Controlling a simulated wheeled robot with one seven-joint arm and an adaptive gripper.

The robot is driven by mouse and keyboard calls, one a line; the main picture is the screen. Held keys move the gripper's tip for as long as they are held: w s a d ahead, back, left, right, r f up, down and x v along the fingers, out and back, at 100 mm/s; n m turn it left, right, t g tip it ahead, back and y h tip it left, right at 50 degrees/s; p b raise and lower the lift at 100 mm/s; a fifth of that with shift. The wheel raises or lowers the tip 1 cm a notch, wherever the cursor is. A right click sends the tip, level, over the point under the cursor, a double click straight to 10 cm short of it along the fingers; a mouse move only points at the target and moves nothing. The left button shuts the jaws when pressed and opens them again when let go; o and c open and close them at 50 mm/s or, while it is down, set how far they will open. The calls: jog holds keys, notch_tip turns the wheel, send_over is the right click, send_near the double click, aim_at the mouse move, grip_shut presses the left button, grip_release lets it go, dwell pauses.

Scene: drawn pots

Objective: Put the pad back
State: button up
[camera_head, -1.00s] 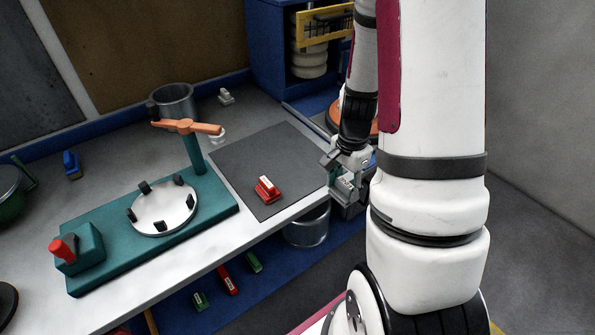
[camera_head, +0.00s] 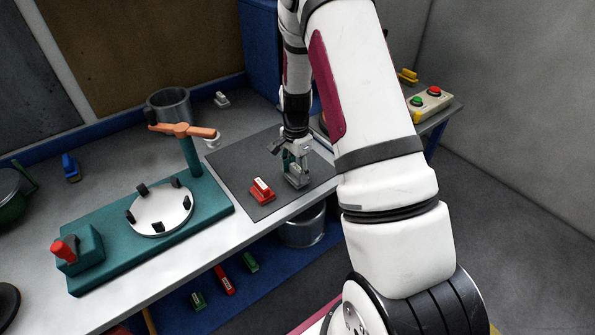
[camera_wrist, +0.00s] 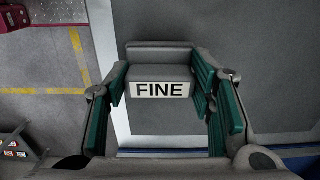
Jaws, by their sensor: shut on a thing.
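My gripper (camera_head: 294,162) is over the right part of the dark mat (camera_head: 235,165) on the bench. It is shut on a grey pad (camera_head: 299,181). In the wrist view the pad (camera_wrist: 158,57) sits between the green-lined fingers (camera_wrist: 160,95), with a white label (camera_wrist: 160,90) reading FINE. Whether the pad touches the mat is unclear. A red pad (camera_head: 262,191) lies on the mat just left of my gripper. Another grey pad (camera_head: 222,99) lies at the back of the bench, and a blue pad (camera_head: 70,167) lies at the far left.
A teal fixture (camera_head: 90,265) with a white clamped disc (camera_head: 160,212) and an orange-handled post (camera_head: 190,150) stands left of the mat. A grey pot (camera_head: 170,104) stands behind it. A metal bin (camera_head: 302,232) is below the bench edge. A button box (camera_head: 430,104) stands at right.

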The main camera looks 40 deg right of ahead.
jog(key=shift+f, duration=0.45)
jog(key=shift+f, duration=0.2)
jog(key=o, duration=1)
jog(key=shift+o, duration=0.2)
